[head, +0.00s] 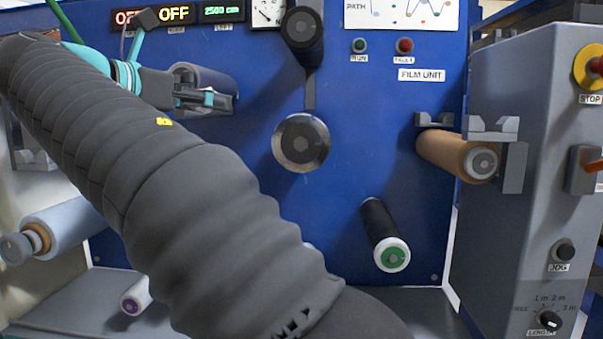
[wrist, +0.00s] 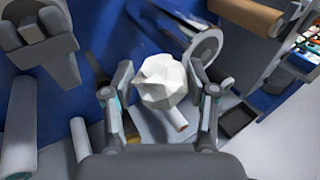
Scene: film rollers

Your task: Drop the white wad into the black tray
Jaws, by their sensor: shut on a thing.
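The white wad (wrist: 162,80) is a crumpled, faceted lump in the wrist view. It sits between the two fingers of my gripper (wrist: 160,92), which is shut on it. In the head view my gripper (head: 207,98) is at the upper left, in front of the blue panel and beside a grey roller; I cannot make out the wad there. A small dark tray (wrist: 238,121), which looks like the black tray, lies low and to the right of the wad in the wrist view, apart from it. I cannot find it in the head view.
The blue panel (head: 350,160) carries protruding rollers: a brown one (head: 447,152), a black one with a green end (head: 381,227) and a pale one (head: 65,228) at left. A grey control cabinet (head: 535,130) stands at right. My arm covers much of the lower left.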

